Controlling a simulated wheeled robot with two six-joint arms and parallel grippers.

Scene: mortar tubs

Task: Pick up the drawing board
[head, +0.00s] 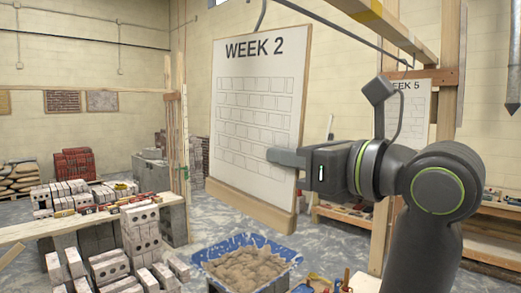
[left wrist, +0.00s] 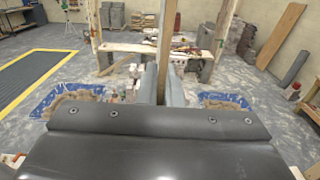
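The drawing board (head: 240,105) is a white sheet headed "WEEK 2" with rows of drawn blocks, on a wooden backing with a wooden ledge at its foot. It is upright in the middle of the head view, and a dark curved line rises at its top edge. My left gripper (head: 285,157) is at its right edge, one finger across the front face. In the left wrist view the board shows edge-on as a narrow wooden strip (left wrist: 169,50) between the two fingers (left wrist: 164,88), with no clear gap. My right gripper is not in view.
A blue tub of mortar (head: 245,265) stands on the floor below the board. Concrete blocks (head: 110,265) and a plank bench (head: 70,222) are at the left. A second board headed "WEEK 5" (head: 415,105) is behind my arm. Wooden posts and an overhead beam (head: 385,25) are nearby.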

